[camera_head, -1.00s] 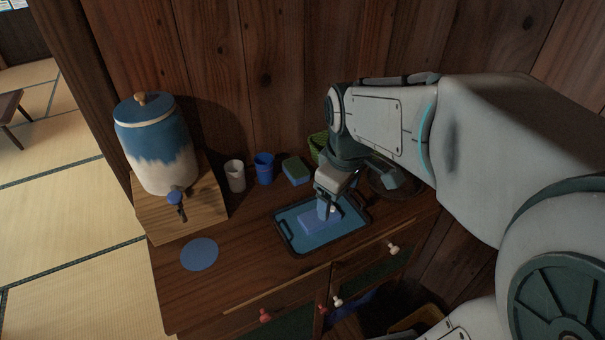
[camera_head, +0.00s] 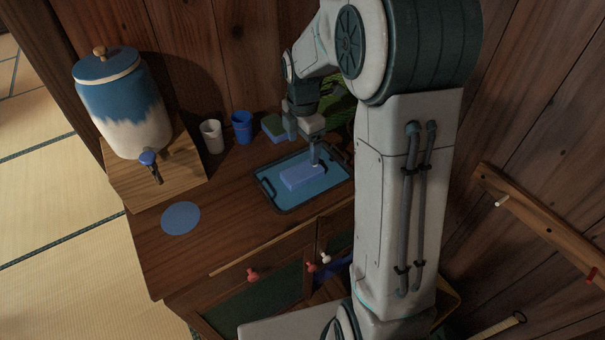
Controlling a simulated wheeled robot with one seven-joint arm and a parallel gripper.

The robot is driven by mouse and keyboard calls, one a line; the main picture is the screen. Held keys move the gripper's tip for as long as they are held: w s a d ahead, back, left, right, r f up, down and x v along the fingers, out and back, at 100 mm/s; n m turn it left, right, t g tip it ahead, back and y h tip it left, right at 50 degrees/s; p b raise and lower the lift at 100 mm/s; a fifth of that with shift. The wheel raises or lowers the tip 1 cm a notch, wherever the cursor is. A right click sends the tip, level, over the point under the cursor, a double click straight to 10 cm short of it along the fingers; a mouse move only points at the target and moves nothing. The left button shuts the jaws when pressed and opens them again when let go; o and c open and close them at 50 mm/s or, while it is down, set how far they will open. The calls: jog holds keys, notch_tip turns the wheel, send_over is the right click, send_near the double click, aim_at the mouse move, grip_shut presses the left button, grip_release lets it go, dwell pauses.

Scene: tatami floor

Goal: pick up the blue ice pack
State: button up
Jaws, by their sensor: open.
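The blue ice pack (camera_head: 302,177) lies flat in the blue tray (camera_head: 283,200) with a dark rim and handles, on the wooden cabinet top. My gripper (camera_head: 315,162) is open and points down over the tray, at the upper right end of the ice pack. One finger overlaps the pack's end in the picture; I cannot tell whether it touches. My arm comes in from the right and hides the tray's right side in part.
A blue-and-white dispenser (camera_head: 125,110) stands on a wooden stand (camera_head: 180,165) at left. A white cup (camera_head: 211,136), a blue cup (camera_head: 242,127) and a green-and-blue sponge (camera_head: 273,127) stand behind the tray. A blue disc (camera_head: 180,218) lies front left.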

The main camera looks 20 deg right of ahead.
aim_at(302, 171)
notch_tip(302, 171, down, 3)
jog(key=shift+f, duration=0.1)
jog(key=shift+s+a+f, duration=0.1)
jog(key=shift+f, duration=1.2)
jog(key=shift+s+a+f, duration=0.1)
jog(key=shift+f, duration=1.2)
jog(key=c, duration=1.2)
